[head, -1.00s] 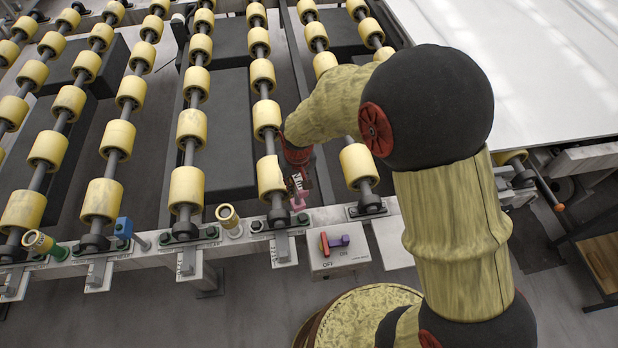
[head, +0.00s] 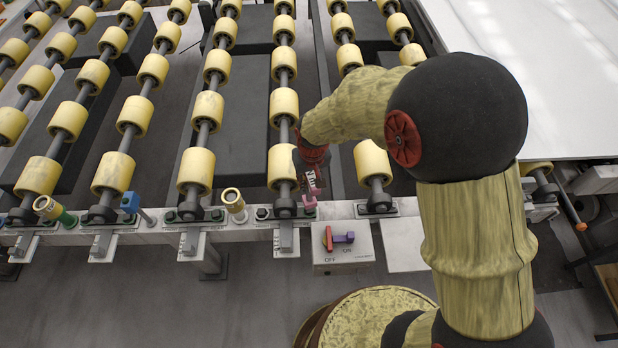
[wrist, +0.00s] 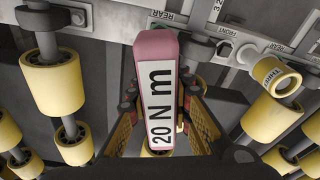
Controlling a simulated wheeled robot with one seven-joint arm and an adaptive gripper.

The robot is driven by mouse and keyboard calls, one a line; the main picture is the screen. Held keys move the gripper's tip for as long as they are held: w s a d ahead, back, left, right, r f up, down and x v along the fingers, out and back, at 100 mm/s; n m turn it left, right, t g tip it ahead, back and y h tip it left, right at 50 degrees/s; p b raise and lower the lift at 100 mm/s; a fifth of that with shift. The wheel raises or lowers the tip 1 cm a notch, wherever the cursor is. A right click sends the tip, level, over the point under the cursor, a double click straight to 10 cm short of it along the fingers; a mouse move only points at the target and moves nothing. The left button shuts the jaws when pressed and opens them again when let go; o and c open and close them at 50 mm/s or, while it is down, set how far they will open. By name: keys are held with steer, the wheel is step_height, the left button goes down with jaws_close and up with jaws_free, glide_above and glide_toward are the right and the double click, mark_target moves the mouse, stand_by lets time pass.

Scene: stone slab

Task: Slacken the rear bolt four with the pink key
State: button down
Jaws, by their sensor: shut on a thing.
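The pink key (wrist: 170,45) carries a white label reading "20 N m". It fills the middle of the wrist view, and its pink end also shows in the head view (head: 310,203). My gripper (head: 309,180) is shut on the key just above the front rail (head: 340,208). The key's far end is over the rail, just right of a roller bracket (head: 284,208). The bolt under that end is hidden, so I cannot tell whether the key is seated on it. Another bolt (head: 262,213) shows left of the bracket. REAR and FRONT labels show on the rail in the wrist view.
Rows of yellow rollers (head: 282,105) flank my gripper.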

steer(key=shift+f+b, duration=1.05)
steer(key=shift+f, duration=1.9)
stand_by(0.5)
steer(key=n, duration=0.2)
steer(key=shift+n, duration=0.4)
steer(key=n+b, duration=0.1)
steer(key=n, duration=0.1)
steer(key=n+y+b, duration=0.1)
steer(key=n, duration=0.1)
steer(key=shift+s+a+f+g, duration=0.1)
steer(key=shift+a+f+g, duration=0.05)
steer(key=shift+g, duration=0.15)
steer(key=n+b, duration=0.2)
steer(key=n, duration=0.2)
steer(key=shift+s+g, duration=0.1)
steer(key=shift+g, duration=0.2)
steer(key=n+b, duration=0.2)
steer(key=n, duration=0.2)
steer(key=shift+a+g, duration=0.1)
steer(key=shift+g, duration=0.2)
steer(key=shift+s+r+p, duration=0.1)
steer(key=shift+r+p, duration=1.1)
steer(key=shift+r, duration=0.7)
